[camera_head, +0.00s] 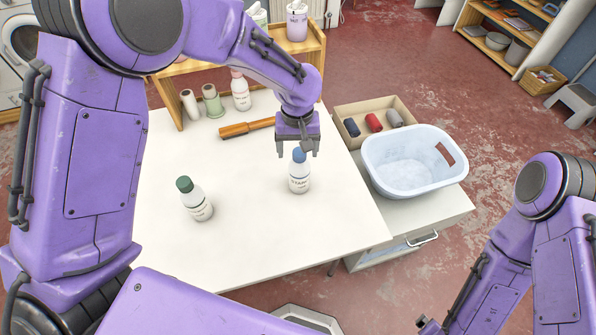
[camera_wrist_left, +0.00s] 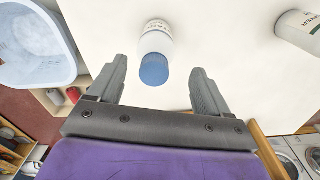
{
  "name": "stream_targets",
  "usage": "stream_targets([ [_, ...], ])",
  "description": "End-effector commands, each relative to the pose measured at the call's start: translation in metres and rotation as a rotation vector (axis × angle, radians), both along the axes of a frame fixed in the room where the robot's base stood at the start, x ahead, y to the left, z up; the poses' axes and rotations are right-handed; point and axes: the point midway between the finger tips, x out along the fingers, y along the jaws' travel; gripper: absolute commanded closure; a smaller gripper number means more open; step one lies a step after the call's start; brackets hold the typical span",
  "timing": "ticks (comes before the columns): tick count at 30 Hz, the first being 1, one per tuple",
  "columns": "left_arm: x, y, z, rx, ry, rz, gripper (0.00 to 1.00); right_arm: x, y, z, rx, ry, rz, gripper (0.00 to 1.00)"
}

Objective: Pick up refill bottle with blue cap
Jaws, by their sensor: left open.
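The refill bottle with the blue cap (camera_head: 299,181) stands upright on the white table, near its right side. My left gripper (camera_head: 298,153) is open right above it, fingers pointing down beside the blue cap. In the left wrist view the blue cap (camera_wrist_left: 155,70) lies between the two spread fingers of the left gripper (camera_wrist_left: 162,82), a little nearer the left finger. Both fingers look clear of it. A similar bottle with a green cap (camera_head: 197,203) stands to the left; a white bottle (camera_wrist_left: 302,32) shows at the wrist view's right edge.
A light blue basket (camera_head: 408,182) stands at the table's right on a drawer cabinet (camera_head: 440,208). Behind it is a box (camera_head: 345,112) with coloured rolls. A wooden-handled tool (camera_head: 246,128) and several containers sit at the back. The table front is clear.

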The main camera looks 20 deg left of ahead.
Motion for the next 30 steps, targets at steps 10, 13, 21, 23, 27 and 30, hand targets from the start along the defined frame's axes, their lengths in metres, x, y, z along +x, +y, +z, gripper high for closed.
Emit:
stream_targets([
  [10,0.005,0.0,-0.043,0.0,0.005,-0.003,0.21,0.001,0.0,0.011,-0.001,-0.003,0.0,0.02],
  [13,0.005,-0.001,-0.043,0.001,0.004,-0.004,0.21,0.001,0.0,0.011,0.0,-0.002,0.0,0.02],
  [21,0.005,-0.001,-0.043,0.0,0.005,-0.004,0.99,0.001,0.0,0.011,0.0,-0.002,0.0,0.02],
  [23,0.005,-0.001,-0.043,0.0,0.005,-0.004,0.99,0.001,0.0,0.011,0.0,-0.002,0.0,0.02],
  [27,0.005,-0.001,-0.043,0.0,0.006,-0.003,1.0,0.001,0.0,0.011,0.0,-0.002,0.0,0.02],
  [30,0.005,-0.001,-0.041,0.0,0.005,-0.003,1.0,0.001,0.0,0.009,0.0,-0.002,0.0,0.02],
])
